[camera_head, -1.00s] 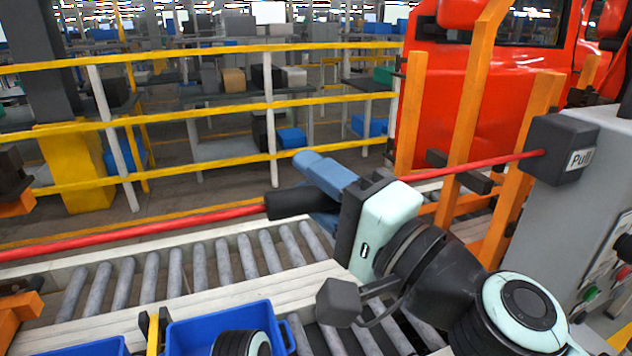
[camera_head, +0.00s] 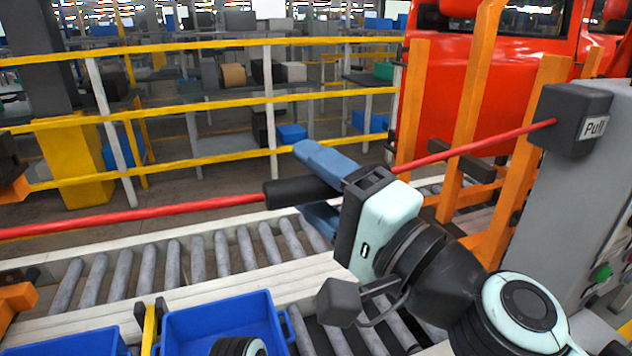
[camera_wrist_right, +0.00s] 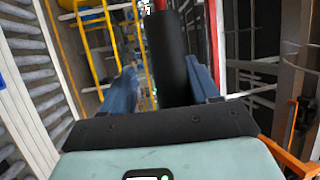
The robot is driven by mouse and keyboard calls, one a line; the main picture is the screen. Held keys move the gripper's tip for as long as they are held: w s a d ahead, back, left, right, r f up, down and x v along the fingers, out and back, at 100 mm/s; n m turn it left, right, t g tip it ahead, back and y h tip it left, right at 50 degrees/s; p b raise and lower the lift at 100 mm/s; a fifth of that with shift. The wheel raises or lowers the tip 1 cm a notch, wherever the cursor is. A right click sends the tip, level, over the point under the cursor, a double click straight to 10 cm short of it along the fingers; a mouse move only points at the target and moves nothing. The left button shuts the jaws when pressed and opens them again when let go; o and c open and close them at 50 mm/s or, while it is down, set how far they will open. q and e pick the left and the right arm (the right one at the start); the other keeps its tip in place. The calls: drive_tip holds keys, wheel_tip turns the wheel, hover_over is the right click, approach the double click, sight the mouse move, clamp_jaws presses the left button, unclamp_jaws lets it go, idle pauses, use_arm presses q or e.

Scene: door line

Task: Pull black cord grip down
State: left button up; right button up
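The black cord grip (camera_head: 287,192) is a dark cylinder on the red cord (camera_head: 160,211). It lies between the two blue fingers of my right gripper (camera_head: 318,188). In the right wrist view the grip (camera_wrist_right: 170,70) runs between the fingers, close against the right one, with a gap at the left one. The upper finger lies over the grip; the fingers look open around it. The cord bends down at the grip and rises to a dark box marked "Pull" (camera_head: 566,117). My left gripper is not in view.
A roller conveyor (camera_head: 170,270) runs below the cord, with blue bins (camera_head: 262,315) in front. Yellow railings (camera_head: 200,107) stand behind. Orange posts (camera_head: 470,100), a red vehicle body (camera_head: 500,90) and a grey cabinet (camera_head: 575,190) are at right.

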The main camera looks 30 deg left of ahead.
drive_tip(key=shift+d+f, duration=0.1)
drive_tip(key=shift+f, duration=0.05)
drive_tip(key=b+v, duration=0.3)
drive_tip(key=v, duration=1)
drive_tip(key=shift+d, duration=0.1)
